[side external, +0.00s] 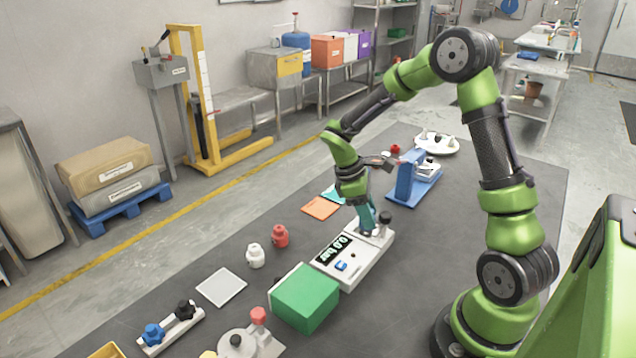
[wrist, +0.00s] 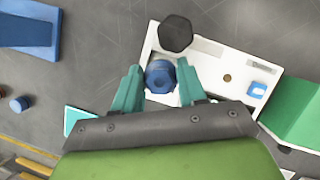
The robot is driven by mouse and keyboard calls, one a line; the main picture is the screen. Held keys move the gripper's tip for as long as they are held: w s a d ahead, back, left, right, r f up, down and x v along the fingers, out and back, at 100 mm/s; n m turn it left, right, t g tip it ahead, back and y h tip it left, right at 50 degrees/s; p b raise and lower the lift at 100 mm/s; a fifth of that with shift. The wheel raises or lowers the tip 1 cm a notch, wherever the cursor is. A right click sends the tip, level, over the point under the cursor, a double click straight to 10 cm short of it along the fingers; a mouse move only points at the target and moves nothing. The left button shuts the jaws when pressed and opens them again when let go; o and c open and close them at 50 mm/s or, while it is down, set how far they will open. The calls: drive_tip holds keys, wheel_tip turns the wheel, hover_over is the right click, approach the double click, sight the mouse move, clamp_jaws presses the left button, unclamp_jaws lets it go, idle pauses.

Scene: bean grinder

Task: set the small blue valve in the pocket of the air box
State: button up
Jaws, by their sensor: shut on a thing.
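The air box (side external: 348,262) is a white box on the dark table. It has a display reading "0.0 bar", a black knob (side external: 384,217) at its far end and a small blue part (side external: 341,266) on top. My gripper (side external: 368,222) points down over the box's far end, beside the knob. In the wrist view the teal fingers of my gripper (wrist: 160,80) are shut on the small blue valve (wrist: 160,74), which sits between them over the white box (wrist: 225,62). The pocket is not clear; I cannot tell whether the valve is in it.
A green block (side external: 305,298) stands against the box's near side. A blue stand (side external: 412,182) is behind. Red (side external: 280,236) and white (side external: 255,255) knobs and a grey plate (side external: 221,287) lie to the left. The table right of the box is clear.

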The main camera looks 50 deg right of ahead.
drive_tip(key=shift+f, duration=1)
drive_tip(key=shift+f, duration=0.1)
drive_tip(key=o, duration=1.1)
drive_tip(key=v, duration=1.1)
drive_tip(key=s+a+r+m+t+y, duration=0.4)
drive_tip(key=s+a+r+m+t, duration=0.5)
drive_tip(key=a, duration=0.6)
drive_tip(key=shift+s+a+r+m+t, duration=0.15)
drive_tip(key=shift+s+r+m+t, duration=0.15)
drive_tip(key=shift+s+r+t, duration=1)
drive_tip(key=shift+s+f, duration=0.35)
drive_tip(key=shift+f, duration=0.15)
